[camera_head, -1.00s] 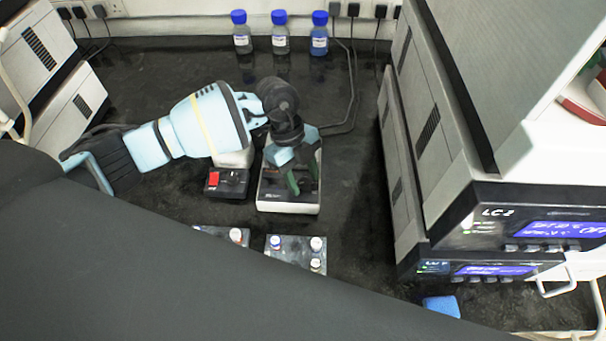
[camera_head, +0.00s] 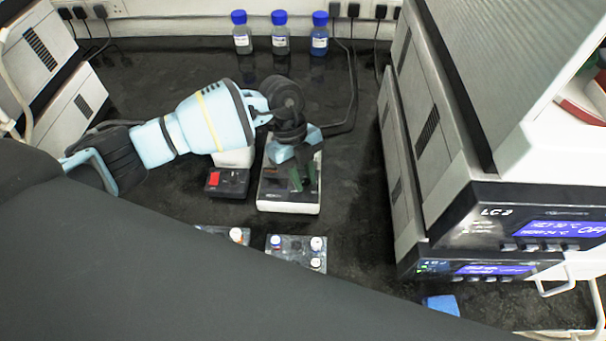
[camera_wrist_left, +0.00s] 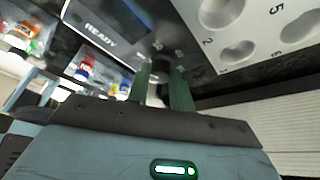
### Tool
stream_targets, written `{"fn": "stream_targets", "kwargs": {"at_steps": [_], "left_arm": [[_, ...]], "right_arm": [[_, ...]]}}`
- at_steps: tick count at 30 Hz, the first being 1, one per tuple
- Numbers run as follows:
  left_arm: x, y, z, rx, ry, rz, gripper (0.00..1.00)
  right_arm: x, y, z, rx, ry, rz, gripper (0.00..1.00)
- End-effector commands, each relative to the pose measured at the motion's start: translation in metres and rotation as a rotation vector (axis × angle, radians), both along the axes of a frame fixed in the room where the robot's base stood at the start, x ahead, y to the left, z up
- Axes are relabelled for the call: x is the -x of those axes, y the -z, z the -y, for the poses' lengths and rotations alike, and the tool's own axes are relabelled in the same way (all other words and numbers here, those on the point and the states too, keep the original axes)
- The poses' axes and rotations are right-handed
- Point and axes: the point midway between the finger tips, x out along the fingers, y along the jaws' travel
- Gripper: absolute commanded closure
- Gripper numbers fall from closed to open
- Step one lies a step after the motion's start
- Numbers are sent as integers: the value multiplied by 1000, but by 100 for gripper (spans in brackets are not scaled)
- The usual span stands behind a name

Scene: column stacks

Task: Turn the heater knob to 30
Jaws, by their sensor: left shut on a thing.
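The heater (camera_head: 290,207) is a pale box with a dark top, standing on the dark bench in the middle of the head view. My left gripper (camera_head: 303,184) points down over its front panel, its green fingers close together. In the left wrist view the dark heater knob (camera_wrist_left: 160,63) sits between the fingers of the left gripper (camera_wrist_left: 165,82), which is shut on it. The heater panel (camera_wrist_left: 100,30) reads "READY" there. The fingers hide much of the knob, and I cannot read its setting. My right gripper is not in view.
A small black box with a red switch (camera_head: 213,179) stands just left of the heater. Vial racks (camera_head: 287,243) are in front. Blue-capped bottles (camera_head: 280,42) stand at the back. Stacked instruments (camera_head: 470,215) fill the right side. Bench left of the bottles is clear.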

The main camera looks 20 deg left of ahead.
Motion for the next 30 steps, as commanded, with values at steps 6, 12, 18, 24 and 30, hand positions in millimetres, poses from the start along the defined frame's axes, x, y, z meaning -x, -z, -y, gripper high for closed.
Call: {"fn": "stream_targets", "kwargs": {"at_steps": [6, 12, 18, 24, 30], "left_arm": [[-2, -2, 1, -1, 178, 1, 100], [-3, -1, 2, -1, 369, 1, 100], [-3, -1, 3, -2, 553, 1, 100], [-3, -1, 4, -1, 713, 1, 100], [-4, -1, 5, -1, 830, 2, 100]], "right_arm": [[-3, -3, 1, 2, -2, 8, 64], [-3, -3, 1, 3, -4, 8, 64], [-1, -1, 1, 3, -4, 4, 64], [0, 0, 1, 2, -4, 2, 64], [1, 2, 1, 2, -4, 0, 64]]}}
